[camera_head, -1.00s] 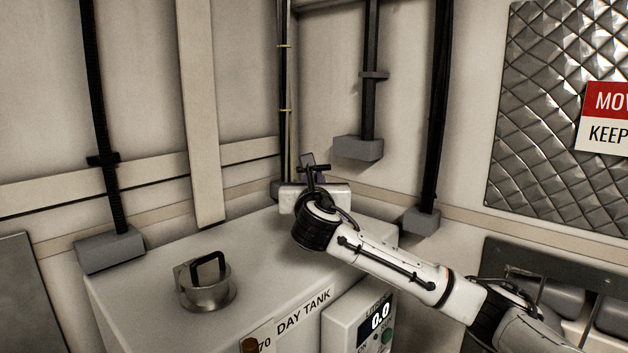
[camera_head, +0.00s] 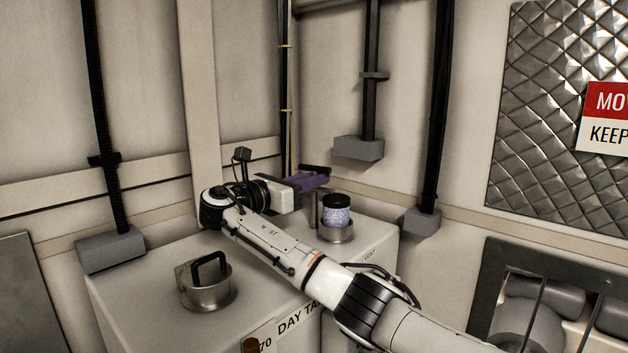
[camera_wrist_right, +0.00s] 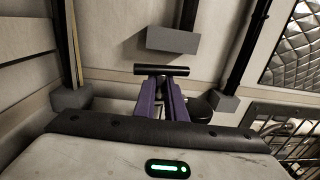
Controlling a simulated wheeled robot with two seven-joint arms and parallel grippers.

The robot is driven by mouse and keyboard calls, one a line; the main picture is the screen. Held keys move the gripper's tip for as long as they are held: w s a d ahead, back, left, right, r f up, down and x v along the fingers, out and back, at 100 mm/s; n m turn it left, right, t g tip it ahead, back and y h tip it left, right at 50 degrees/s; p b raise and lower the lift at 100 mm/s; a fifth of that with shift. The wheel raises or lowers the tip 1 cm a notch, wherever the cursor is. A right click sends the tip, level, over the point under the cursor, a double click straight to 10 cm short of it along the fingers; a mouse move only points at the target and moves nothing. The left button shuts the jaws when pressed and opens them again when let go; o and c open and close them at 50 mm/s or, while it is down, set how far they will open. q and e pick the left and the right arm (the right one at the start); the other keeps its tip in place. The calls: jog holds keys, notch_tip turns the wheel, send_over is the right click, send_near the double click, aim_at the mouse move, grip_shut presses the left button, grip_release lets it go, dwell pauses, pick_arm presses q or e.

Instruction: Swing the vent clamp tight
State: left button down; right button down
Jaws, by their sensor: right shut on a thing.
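The vent (camera_head: 337,212) is a short canister with a black cap and a speckled blue-white band. It stands upright in a metal collar (camera_head: 337,236) at the back right of the tank top. My right gripper (camera_head: 318,181) reaches in from the left, just behind the vent. Its purple fingers are shut on the clamp's dark crossbar handle (camera_head: 316,170). In the right wrist view the crossbar (camera_wrist_right: 161,70) lies across the fingertips (camera_wrist_right: 161,84), and the vent's black cap (camera_wrist_right: 201,110) shows partly to their right. The clamp's lower part is mostly hidden. My left gripper is not in view.
A metal filler cap (camera_head: 207,283) with a black handle stands on the front left of the day tank (camera_head: 150,258). Grey blocks with black conduits (camera_head: 358,149) line the walls behind. A barred opening (camera_head: 490,285) is at the right.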

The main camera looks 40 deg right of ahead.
jog(key=shift+m+g, duration=0.6)
jog(key=shift+g, duration=0.2)
jog(key=c, duration=1.8)
grip_release()
jog(key=shift+d, duration=0.1)
jog(key=shift+r, duration=0.15)
